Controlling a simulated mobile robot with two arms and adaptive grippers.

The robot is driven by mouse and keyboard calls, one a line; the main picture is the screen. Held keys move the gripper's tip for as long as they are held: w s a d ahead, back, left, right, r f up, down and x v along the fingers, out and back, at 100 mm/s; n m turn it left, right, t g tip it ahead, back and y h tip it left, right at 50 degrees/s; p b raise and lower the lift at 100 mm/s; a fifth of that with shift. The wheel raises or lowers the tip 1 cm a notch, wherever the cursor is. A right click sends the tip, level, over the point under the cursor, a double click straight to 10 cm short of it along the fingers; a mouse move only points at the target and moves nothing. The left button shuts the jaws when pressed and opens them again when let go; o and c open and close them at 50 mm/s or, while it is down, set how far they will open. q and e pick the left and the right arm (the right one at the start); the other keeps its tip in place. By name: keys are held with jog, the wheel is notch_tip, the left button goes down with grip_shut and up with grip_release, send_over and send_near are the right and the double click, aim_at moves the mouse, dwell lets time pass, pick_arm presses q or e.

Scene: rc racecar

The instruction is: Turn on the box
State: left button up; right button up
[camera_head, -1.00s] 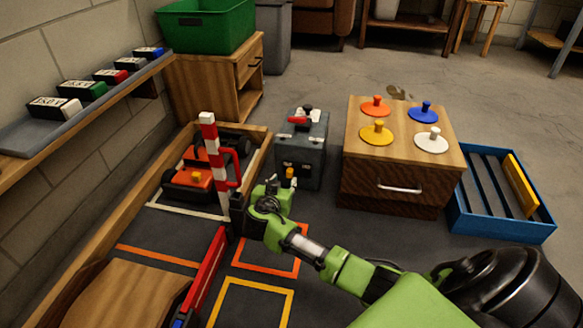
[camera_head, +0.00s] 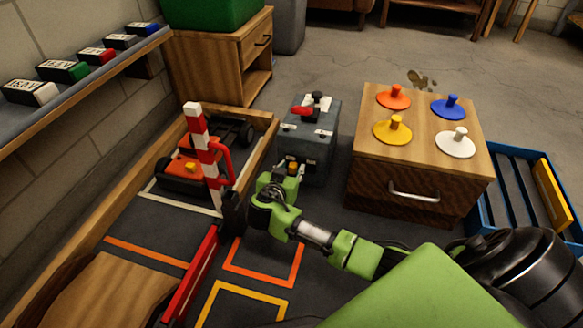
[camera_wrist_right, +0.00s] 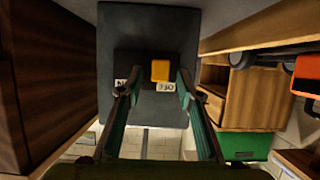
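The grey box (camera_head: 311,132) stands on the dark floor, with a black lever and a red handle on top. The switch sits at the right label, which seems to read OFF; the left seems to read ON. My right gripper (camera_wrist_right: 158,84) is open, its fingertips on either side of the plate and switch. It also shows in the head view (camera_head: 281,177), close to the box's front. My left gripper is not in view.
A wooden cabinet (camera_head: 405,170) with coloured knobbed discs stands right of the box, beside a blue crate (camera_head: 490,210). Left are a red-and-white barrier post (camera_head: 205,150) and an orange car (camera_head: 183,170) behind a wooden border. Open floor lies behind.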

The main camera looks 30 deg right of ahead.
grip_shut()
jog(key=shift+s+d+p, duration=1)
jog(key=shift+s+d, duration=0.1)
jog(key=shift+s, duration=0.15)
jog(key=shift+o, duration=0.3)
grip_release()
jog(key=shift+d, duration=0.1)
